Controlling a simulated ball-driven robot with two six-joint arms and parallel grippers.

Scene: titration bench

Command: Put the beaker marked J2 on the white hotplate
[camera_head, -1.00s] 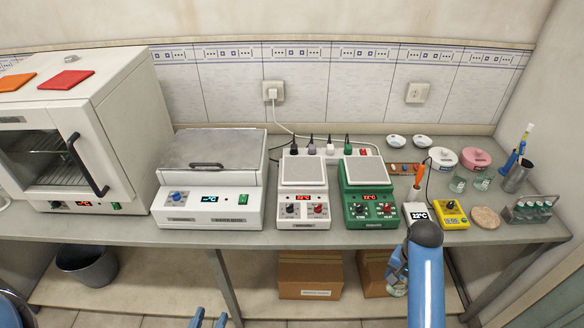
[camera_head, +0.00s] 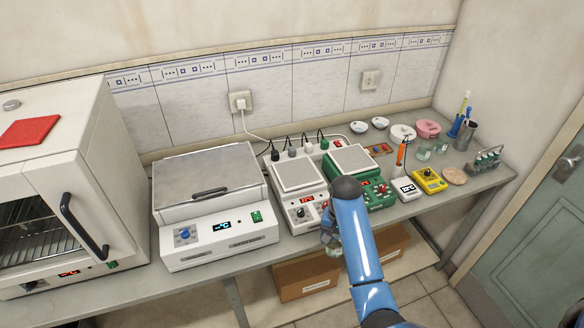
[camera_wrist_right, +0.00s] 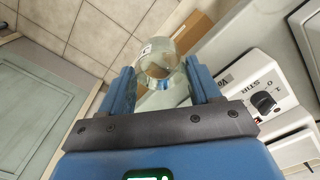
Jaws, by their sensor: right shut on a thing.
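My right gripper (camera_wrist_right: 163,90) is shut on a clear glass beaker (camera_wrist_right: 158,62), which sits between the two blue fingers in the right wrist view. The beaker has a small pale label whose marking is too small to read. In the head view, the right gripper (camera_head: 329,232) is partly hidden by its own arm, just in front of the white hotplate (camera_head: 297,178) and lower than its top. The hotplate has a square pale top plate, which is bare, and knobs on its front. Its front panel also shows at the right of the right wrist view (camera_wrist_right: 262,98). My left gripper is out of view.
A green hotplate (camera_head: 350,160) stands right of the white one, partly behind my arm. A wide white water bath (camera_head: 205,180) stands to the left. Glassware (camera_head: 424,153), a yellow meter (camera_head: 430,181) and a tube rack (camera_head: 485,163) are at the right. Cables run behind the hotplates.

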